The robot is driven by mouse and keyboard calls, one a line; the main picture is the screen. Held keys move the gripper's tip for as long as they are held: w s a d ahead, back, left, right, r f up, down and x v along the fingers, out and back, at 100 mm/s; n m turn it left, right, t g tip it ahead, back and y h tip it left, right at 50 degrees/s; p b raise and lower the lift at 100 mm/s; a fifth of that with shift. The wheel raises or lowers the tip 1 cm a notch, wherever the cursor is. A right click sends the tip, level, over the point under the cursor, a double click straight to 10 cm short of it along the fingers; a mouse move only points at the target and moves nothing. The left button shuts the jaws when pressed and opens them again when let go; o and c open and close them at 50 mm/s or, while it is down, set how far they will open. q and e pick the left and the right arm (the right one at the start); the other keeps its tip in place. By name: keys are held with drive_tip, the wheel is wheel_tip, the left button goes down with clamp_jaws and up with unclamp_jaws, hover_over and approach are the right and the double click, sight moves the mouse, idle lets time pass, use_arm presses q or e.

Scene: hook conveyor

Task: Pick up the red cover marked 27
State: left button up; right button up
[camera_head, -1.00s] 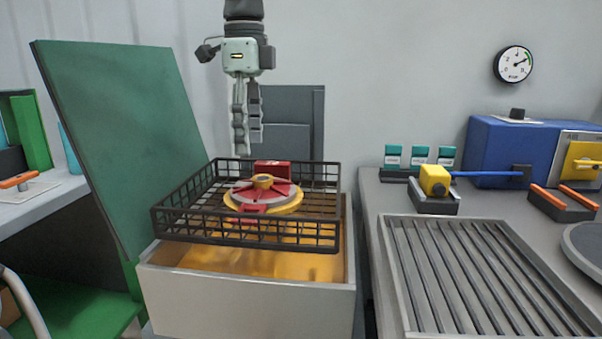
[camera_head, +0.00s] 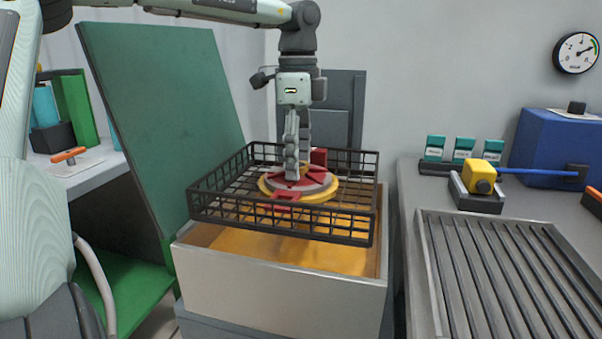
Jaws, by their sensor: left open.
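The red cover (camera_head: 312,183) sits on a round grey and yellow disc (camera_head: 329,190) inside a black wire basket (camera_head: 366,212). A red tab (camera_head: 283,198) sticks out at the disc's front, and no number 27 can be read. My left gripper (camera_head: 292,176) points straight down with its fingertips at the middle of the cover. It is open. Its fingers hide the cover's centre, and I cannot tell whether they touch it. My right gripper is not in view.
The basket is over an open metal tank (camera_head: 280,293) with amber liquid. A raised green lid (camera_head: 165,120) leans on the left. A red block (camera_head: 319,156) stands behind the disc. On the right are a ribbed grey tray (camera_head: 500,280) and a yellow-headed tool (camera_head: 480,175).

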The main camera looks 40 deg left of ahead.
use_arm(q)
drive_tip(key=shift+c, duration=0.4)
clamp_jaws()
drive_tip(key=shift+r, duration=0.2)
